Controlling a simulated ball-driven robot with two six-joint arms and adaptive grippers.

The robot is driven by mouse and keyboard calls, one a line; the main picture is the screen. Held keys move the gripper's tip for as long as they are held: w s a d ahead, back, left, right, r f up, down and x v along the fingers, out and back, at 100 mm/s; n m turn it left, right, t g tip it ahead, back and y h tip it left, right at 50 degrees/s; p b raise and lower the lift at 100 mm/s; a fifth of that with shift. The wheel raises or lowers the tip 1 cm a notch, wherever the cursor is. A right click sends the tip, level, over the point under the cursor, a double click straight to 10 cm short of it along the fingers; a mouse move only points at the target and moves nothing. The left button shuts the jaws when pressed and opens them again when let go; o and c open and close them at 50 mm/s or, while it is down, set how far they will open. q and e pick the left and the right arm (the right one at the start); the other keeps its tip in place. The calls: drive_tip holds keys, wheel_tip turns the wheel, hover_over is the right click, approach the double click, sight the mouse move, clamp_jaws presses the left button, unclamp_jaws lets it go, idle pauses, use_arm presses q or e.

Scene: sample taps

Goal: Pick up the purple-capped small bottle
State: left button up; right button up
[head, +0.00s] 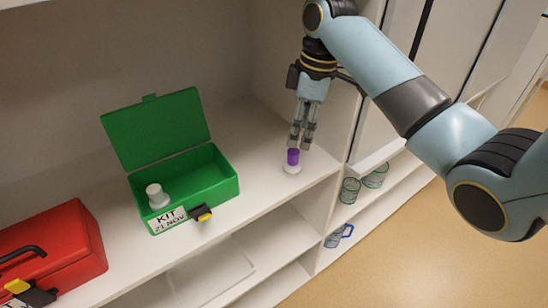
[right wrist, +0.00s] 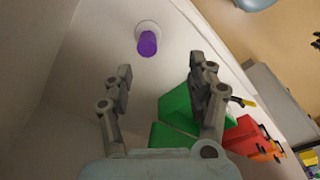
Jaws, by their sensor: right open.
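The small bottle with the purple cap (head: 293,157) stands upright on the white shelf, to the right of the open green box. In the right wrist view its purple cap (right wrist: 147,43) and white body show beyond the fingertips, slightly left of the middle of the gap. My right gripper (head: 300,142) points down just above and beside the bottle. Its fingers are apart in the right wrist view (right wrist: 161,66), with nothing between them. In the head view the fingertips appear close to the cap; I cannot tell whether they touch it. My left gripper is not in view.
The green box (head: 222,183), labelled KIT 21 NOV, stands open with a white-capped bottle (head: 156,194) inside. A closed red case (head: 85,245) is at the left. The shelf's front edge lies near the bottle.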

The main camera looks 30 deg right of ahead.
sight(294, 151)
drive_tip(key=shift+w+d+r, duration=0.3)
drive_tip(key=shift+w+d, duration=0.2)
drive_tip(key=shift+w, duration=0.3)
drive_tip(key=f, duration=0.3)
drive_tip(key=shift+w+a+f, duration=0.2)
drive_tip(key=shift+a+f, duration=0.2)
drive_tip(key=shift+f, duration=0.3)
wheel_tip(294, 151, down, 5)
drive_tip(key=shift+w+f+p, duration=0.1)
drive_tip(key=shift+f+p, duration=0.05)
drive_tip(key=shift+p, duration=0.15)
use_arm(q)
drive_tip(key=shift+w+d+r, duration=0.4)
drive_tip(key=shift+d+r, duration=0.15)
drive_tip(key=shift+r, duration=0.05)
use_arm(e)
drive_tip(key=shift+c, duration=0.2)
drive_tip(key=shift+c, duration=1.2)
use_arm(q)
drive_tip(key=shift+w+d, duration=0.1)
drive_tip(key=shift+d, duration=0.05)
use_arm(e)
clamp_jaws()
